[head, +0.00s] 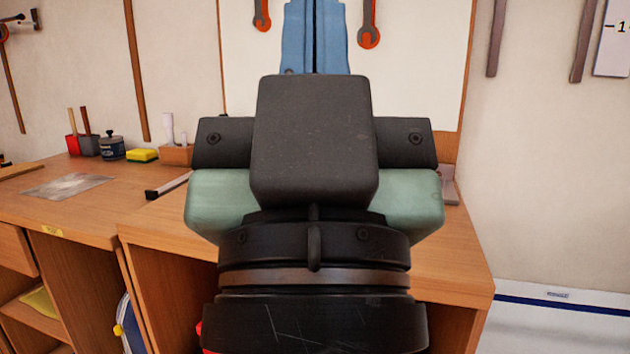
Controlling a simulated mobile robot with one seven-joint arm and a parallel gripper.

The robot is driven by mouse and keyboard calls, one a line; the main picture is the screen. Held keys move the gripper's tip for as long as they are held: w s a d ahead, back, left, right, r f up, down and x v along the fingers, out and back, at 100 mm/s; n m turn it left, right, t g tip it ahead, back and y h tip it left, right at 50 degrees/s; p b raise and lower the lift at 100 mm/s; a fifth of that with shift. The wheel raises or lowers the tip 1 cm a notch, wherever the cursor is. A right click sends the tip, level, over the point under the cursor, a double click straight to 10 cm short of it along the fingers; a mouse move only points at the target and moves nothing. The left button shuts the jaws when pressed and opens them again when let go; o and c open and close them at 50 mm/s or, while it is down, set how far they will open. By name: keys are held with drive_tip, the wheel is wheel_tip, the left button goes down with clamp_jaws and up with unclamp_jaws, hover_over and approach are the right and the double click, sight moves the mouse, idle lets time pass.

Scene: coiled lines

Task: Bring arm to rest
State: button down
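My gripper (314,145) fills the middle of the head view, seen from behind, with a dark block, dark side bars and pale green sides. Its wrist is below it, at the bottom of the view. It is in front of the wooden workbench (455,268) and a white wall panel.
On the bench at left are red and grey holders, a dark jar (112,148), a yellow sponge (142,156) and a metal sheet (68,186). A white chest (560,318) stands right. My arm hides the bench's middle.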

wheel_tip(320, 180, up, 34)
drive_tip(key=p, duration=3.2)
drive_tip(key=shift+r, duration=0.2)
